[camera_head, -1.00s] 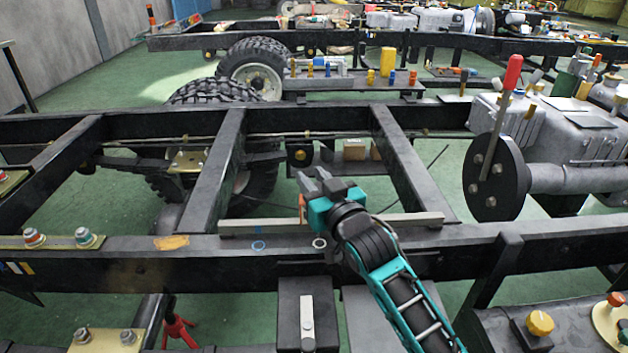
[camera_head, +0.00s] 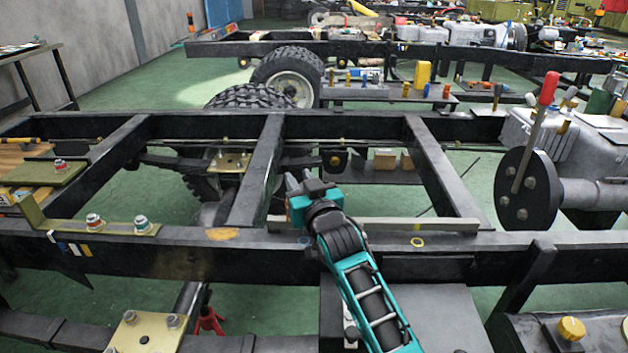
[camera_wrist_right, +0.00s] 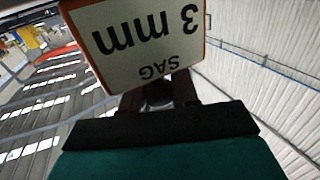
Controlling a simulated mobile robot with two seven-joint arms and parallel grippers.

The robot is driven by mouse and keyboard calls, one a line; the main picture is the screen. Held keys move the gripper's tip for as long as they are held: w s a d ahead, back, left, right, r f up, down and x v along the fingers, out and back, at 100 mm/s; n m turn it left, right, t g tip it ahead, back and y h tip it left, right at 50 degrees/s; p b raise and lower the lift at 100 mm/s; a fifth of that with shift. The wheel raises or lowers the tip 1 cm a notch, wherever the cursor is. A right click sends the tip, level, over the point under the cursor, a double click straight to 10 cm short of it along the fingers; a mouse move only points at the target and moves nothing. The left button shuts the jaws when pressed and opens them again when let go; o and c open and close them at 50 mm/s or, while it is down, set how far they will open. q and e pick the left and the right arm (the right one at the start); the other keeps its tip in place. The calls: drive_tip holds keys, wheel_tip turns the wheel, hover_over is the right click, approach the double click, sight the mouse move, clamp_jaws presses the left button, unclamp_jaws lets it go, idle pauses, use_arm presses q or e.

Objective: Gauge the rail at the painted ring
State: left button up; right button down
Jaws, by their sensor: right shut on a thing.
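The near black chassis rail (camera_head: 480,262) runs across the head view. A long grey bar (camera_head: 430,224) lies along its top. A yellow painted ring (camera_head: 417,242) is on the rail right of my arm, and a blue ring (camera_head: 304,240) shows just left of my forearm. My right gripper (camera_head: 298,183) is above the rail, near the bar's left part. It is shut on an orange-edged gauge tag, mostly hidden in the head view. The right wrist view shows its white face (camera_wrist_right: 145,35) reading "SAG 3 mm". My left gripper is out of view.
Cross members (camera_head: 262,170) join the near and far rails. An orange patch (camera_head: 223,234) and a bracket with bolts (camera_head: 118,226) are on the rail to the left. A round black disc with a red-handled lever (camera_head: 527,190) stands at the right.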

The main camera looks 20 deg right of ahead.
drive_tip(key=shift+r, duration=0.1)
drive_tip(key=c, duration=0.9)
unclamp_jaws()
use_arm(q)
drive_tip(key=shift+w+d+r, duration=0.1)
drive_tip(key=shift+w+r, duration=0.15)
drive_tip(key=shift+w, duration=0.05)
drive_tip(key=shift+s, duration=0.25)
use_arm(e)
drive_tip(key=shift+s, duration=0.1)
